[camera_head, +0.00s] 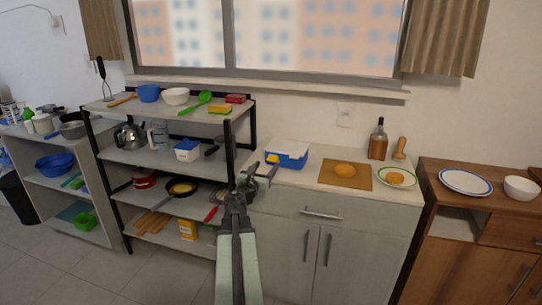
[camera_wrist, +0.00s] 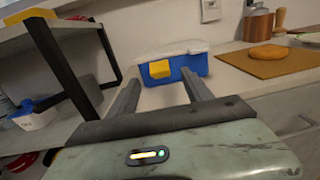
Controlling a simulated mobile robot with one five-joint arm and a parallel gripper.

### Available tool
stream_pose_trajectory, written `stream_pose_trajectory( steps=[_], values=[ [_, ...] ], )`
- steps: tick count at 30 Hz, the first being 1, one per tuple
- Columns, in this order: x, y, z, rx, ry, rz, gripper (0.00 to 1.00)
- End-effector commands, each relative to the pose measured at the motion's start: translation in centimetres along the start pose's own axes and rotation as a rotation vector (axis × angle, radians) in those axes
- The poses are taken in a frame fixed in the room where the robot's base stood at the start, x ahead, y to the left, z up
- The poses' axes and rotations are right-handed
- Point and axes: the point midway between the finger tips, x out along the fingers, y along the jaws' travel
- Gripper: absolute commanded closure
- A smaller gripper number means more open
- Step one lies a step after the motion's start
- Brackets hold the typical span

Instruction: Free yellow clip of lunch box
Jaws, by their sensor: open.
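The lunch box (camera_head: 289,155) is blue with a white lid and stands on the light counter. Its yellow clip (camera_head: 272,159) is on the side facing my gripper. In the wrist view the lunch box (camera_wrist: 192,62) is straight ahead, and the yellow clip (camera_wrist: 159,69) shows between my fingers, beyond their tips. My gripper (camera_head: 259,169) is open and empty, just left of and in front of the lunch box. It also shows in the wrist view (camera_wrist: 158,88). The clip appears apart from the fingers. I cannot tell whether the clip is latched.
A black-framed shelf (camera_head: 229,150) stands close on the left, with a smaller blue and white box (camera_head: 188,150) on it. A wooden board (camera_head: 345,174) with a round bread lies right of the lunch box. The counter front is clear.

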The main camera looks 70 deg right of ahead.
Motion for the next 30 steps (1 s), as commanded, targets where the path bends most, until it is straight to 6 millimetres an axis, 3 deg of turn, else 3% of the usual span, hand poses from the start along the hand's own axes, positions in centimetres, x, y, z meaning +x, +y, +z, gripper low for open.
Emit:
stream_pose_trajectory(
  steps=[5,15,24,26,30],
  values=[
    [1.2,0.2,-0.1,0.004,0.001,0.000,0.42],
    [7.1,0.3,-0.1,0.007,0.001,0.000,0.42],
    [7.7,0.2,-0.1,0.008,0.001,0.001,0.42],
    [7.7,0.2,-0.1,0.008,0.001,0.001,0.56],
    [7.6,0.2,-0.1,0.008,0.001,0.001,0.95]
  ],
)
